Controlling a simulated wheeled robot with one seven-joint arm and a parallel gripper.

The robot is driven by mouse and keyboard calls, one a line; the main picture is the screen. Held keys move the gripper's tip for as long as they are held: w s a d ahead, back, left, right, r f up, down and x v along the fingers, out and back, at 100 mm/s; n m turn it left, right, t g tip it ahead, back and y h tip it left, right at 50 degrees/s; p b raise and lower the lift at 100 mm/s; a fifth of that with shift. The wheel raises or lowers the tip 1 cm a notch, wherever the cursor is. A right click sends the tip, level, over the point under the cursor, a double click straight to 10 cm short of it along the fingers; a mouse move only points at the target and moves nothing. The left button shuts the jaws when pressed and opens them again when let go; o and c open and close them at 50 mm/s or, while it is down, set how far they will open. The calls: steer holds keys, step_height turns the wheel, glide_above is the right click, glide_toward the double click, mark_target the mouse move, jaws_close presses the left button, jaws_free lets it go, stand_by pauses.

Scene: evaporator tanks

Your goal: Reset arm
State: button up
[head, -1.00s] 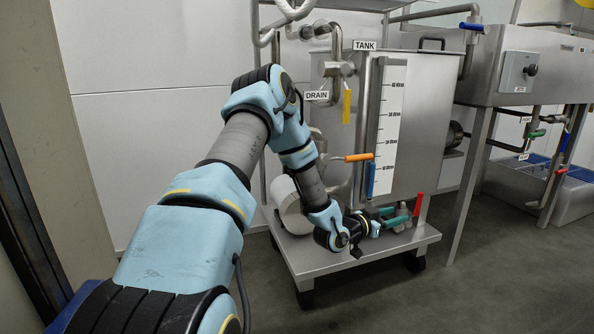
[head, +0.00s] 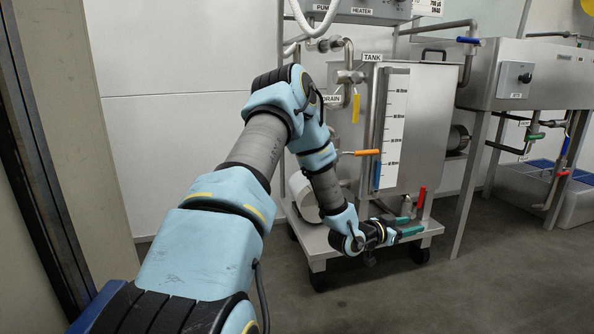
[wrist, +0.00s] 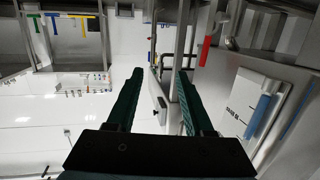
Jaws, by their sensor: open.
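My gripper (head: 407,227) is at the lower middle of the head view, low in front of the steel tank cart. Its green fingers also show in the wrist view (wrist: 158,95), spread apart with nothing between them. My blue and grey arm reaches forward from the bottom left, bends at a raised elbow and slopes down to the gripper. The fingers appear near the red-handled valve (head: 421,198) in the head view. I cannot tell whether they touch anything.
The steel tank (head: 425,130) with a white level scale stands on the wheeled cart (head: 330,252). An orange valve handle (head: 367,153) and a yellow handle (head: 356,108) are close to my forearm. A second steel unit (head: 545,75) stands at right. The floor at front right is clear.

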steer(key=s+a+r+n+y+p, duration=0.1)
steer(key=a+r+n+y+p, duration=0.2)
steer(key=a, duration=0.5)
steer(key=s+a+r+g+y+p, duration=0.1)
steer(key=a+r+y, duration=0.3)
steer(key=a, duration=0.5)
steer(key=s+a+r+n+y+p, duration=0.1)
steer(key=a+r+n+y+p, duration=0.2)
steer(key=a, duration=0.5)
steer(key=s+a+r+n+g+y+p, duration=0.25)
steer(key=s+a+r, duration=0.25)
steer(key=s+a, duration=0.3)
steer(key=s+a+r+n+g+y+p, duration=0.25)
steer(key=s+a+r, duration=0.25)
steer(key=s, duration=0.4)
step_height(320, 180, up, 37)
steer(key=p, duration=3.6)
steer(key=shift+f+h, duration=0.2)
steer(key=shift+h, duration=0.2)
